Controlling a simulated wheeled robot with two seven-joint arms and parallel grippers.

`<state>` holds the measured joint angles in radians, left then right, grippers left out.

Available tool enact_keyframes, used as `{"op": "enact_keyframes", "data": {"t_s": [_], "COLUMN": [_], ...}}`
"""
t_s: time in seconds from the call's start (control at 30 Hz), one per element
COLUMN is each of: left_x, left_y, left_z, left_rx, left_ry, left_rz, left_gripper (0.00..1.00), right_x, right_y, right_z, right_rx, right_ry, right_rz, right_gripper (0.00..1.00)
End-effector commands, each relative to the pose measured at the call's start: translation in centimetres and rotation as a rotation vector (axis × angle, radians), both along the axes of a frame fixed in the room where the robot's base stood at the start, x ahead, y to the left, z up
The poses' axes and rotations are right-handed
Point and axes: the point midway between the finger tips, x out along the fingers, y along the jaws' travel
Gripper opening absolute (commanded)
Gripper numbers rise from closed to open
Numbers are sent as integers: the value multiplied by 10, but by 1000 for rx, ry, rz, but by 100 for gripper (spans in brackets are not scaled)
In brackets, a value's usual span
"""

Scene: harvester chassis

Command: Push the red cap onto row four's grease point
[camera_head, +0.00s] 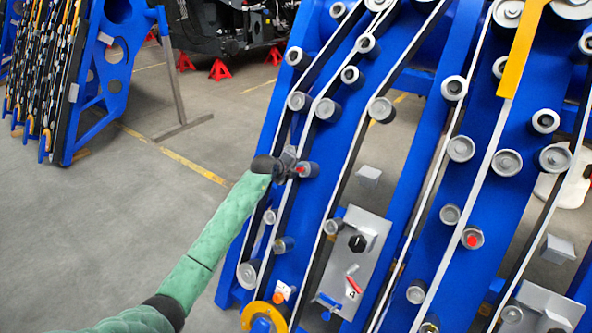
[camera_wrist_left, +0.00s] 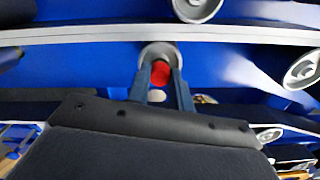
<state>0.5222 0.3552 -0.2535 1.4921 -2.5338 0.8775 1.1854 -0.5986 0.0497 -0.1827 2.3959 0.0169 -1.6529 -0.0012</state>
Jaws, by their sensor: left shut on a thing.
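My left gripper (camera_head: 295,170) reaches in from the left and is shut on a small red cap (camera_head: 301,169). In the left wrist view the red cap (camera_wrist_left: 160,73) sits between the two fingertips. It lies right in front of the end of a grey cylindrical fitting (camera_wrist_left: 160,50) on a blue beam; the same fitting (camera_head: 311,170) shows beside the cap in the head view. I cannot tell whether the cap touches it or is seated on it. Which row is row four is not marked. My right gripper is not in view.
Blue beams (camera_head: 440,150) with many grey rollers surround the gripper. Another red cap (camera_head: 472,240) sits on a roller further right. A grey plate (camera_head: 365,245) with a red-handled part is below right. Open grey floor (camera_head: 120,235) lies to the left.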

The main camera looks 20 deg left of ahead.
Motion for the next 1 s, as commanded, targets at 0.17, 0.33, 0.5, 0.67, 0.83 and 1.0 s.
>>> {"op": "enact_keyframes", "data": {"t_s": [0.17, 0.33, 0.5, 0.67, 0.83, 1.0], "left_x": [-7, -14, -20, -27, -31, -32], "left_y": [2, 5, 7, 10, 12, 12], "left_z": [7, 10, 15, 18, 20, 20], "left_rx": [0, 0, 0, 0, 0, 0], "left_ry": [0, 1, 0, 1, 0, 0], "left_rz": [0, -1, 0, 1, 0, 0], "left_gripper": [1, 1, 1, 1, 1, 1], "right_x": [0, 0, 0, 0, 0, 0], "right_y": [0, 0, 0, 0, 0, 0], "right_z": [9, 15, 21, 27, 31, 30], "right_rx": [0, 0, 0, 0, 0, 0], "right_ry": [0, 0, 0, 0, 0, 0], "right_rz": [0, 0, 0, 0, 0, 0], "right_gripper": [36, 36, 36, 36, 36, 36]}}
